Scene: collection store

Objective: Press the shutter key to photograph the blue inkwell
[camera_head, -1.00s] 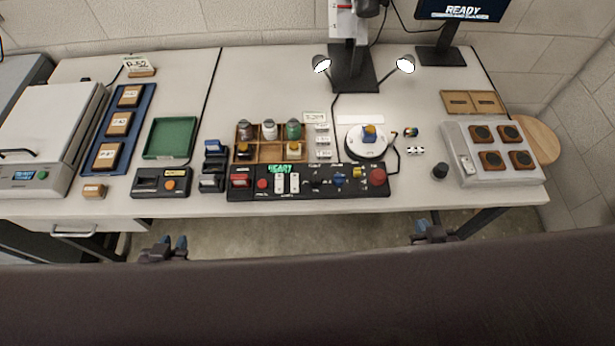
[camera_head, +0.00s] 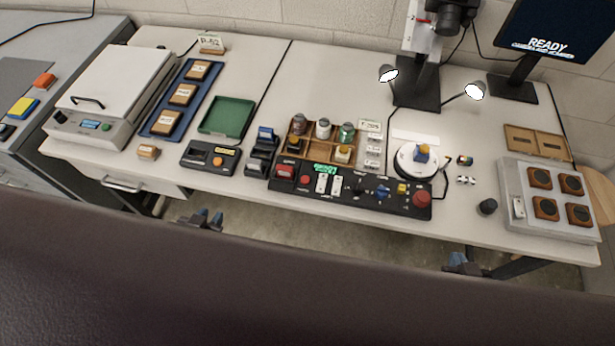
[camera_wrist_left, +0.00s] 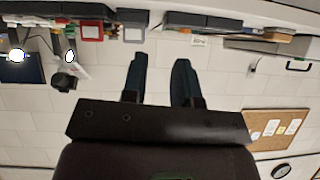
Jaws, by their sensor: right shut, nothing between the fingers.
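A small blue and yellow object (camera_head: 422,152), which looks like the inkwell, sits on the round white turntable (camera_head: 417,170) under the camera stand. The black control panel (camera_head: 345,197) lies along the table's front, with red, white, blue and yellow controls. I cannot read which one is the shutter key. My left gripper (camera_head: 206,219) is below the table's front edge, away from the panel; in the left wrist view its two fingers (camera_wrist_left: 160,75) are apart with nothing between them. My right gripper (camera_head: 460,262) is shut and empty, also near the front edge, right of the panel.
Two lamps and a camera stand (camera_head: 418,85) rise behind the turntable. A wooden rack (camera_head: 318,152) with several jars stands behind the panel. A green tray (camera_head: 228,116) is to the left, and a grey box with round pads (camera_head: 548,200) to the right. A monitor (camera_head: 556,28) reads READY.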

